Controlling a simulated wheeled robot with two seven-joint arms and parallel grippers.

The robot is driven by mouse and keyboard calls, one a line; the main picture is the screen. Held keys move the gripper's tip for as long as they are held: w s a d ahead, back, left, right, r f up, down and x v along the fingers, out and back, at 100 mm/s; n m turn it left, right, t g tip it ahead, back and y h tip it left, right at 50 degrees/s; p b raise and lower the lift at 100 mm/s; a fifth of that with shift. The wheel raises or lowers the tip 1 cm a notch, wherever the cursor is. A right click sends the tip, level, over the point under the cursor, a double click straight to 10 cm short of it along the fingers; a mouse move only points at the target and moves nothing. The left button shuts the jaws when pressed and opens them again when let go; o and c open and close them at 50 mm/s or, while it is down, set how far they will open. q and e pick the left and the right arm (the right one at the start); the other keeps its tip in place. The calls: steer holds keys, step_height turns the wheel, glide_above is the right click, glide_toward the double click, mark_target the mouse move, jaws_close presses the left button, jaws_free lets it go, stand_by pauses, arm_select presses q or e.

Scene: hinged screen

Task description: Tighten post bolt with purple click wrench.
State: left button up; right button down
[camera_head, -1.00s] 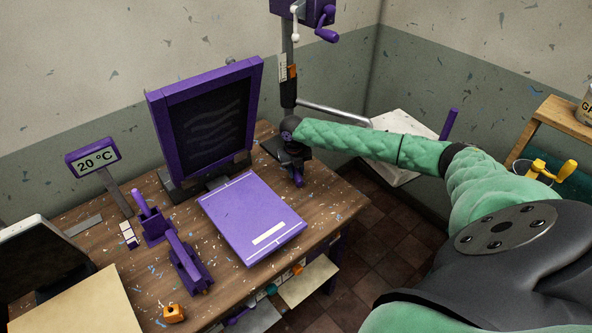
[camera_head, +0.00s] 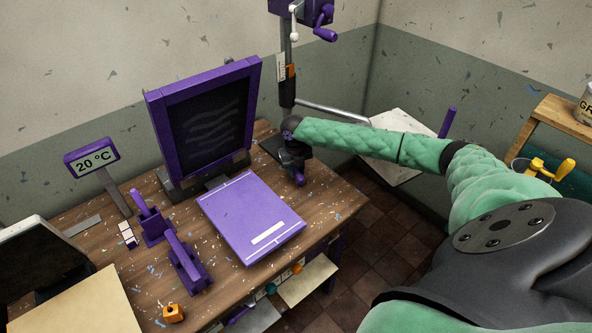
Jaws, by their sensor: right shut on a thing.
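My right gripper (camera_head: 297,166) is at the back right of the wooden bench, low beside the foot of the dark upright post (camera_head: 287,80). It is shut on a purple handle (camera_head: 299,180), which looks like the click wrench; only its end shows below the jaws. The wrench head and the post bolt are hidden behind my gripper and forearm, so I cannot tell whether they touch. My left gripper is out of view.
A purple hinged screen frame (camera_head: 204,118) stands left of the post, with a flat purple panel (camera_head: 250,215) before it. Purple clamps (camera_head: 186,262) and a temperature display (camera_head: 92,157) are further left. A grey rod (camera_head: 335,112) runs behind my right forearm.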

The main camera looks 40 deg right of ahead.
steer(key=shift+r+p, duration=0.55)
steer(key=shift+r, duration=0.1)
stand_by(0.4)
